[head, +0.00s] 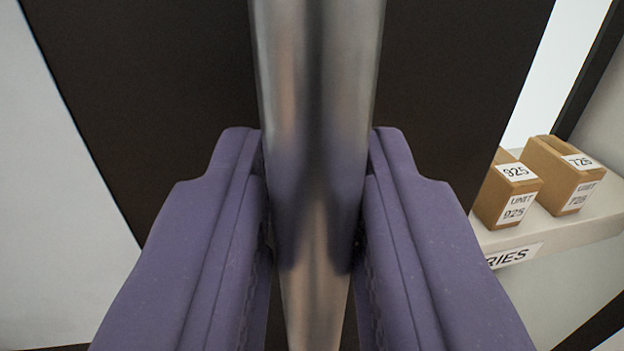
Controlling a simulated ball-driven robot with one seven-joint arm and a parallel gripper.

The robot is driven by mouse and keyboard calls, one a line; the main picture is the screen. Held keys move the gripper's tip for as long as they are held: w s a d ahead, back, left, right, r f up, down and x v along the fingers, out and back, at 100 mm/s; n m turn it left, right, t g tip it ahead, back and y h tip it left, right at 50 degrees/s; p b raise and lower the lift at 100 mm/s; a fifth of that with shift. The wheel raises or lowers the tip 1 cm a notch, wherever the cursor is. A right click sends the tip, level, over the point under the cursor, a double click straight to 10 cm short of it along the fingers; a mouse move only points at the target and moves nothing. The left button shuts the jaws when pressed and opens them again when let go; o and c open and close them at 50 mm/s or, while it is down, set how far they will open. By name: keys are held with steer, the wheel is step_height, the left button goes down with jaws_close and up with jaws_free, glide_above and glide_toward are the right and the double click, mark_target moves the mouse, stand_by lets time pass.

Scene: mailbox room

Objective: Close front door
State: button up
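A long polished metal door handle (317,80) runs upright through the middle of the head view. Behind it is the dark brown front door (450,80), filling the centre of the picture. My gripper (317,150) has its two purple fingers on either side of the handle, with their pads close against it, and looks shut on it. The handle mirrors the purple of the fingers. The lower part of the door is hidden behind my fingers.
At the right, a white shelf (570,228) with a label ending in "RIES" holds two cardboard boxes, marked 925 (507,190) and 725 (556,175). A pale wall (60,200) is at the left. A bright gap (555,75) shows between the door and a dark frame.

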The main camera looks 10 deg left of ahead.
jaws_close()
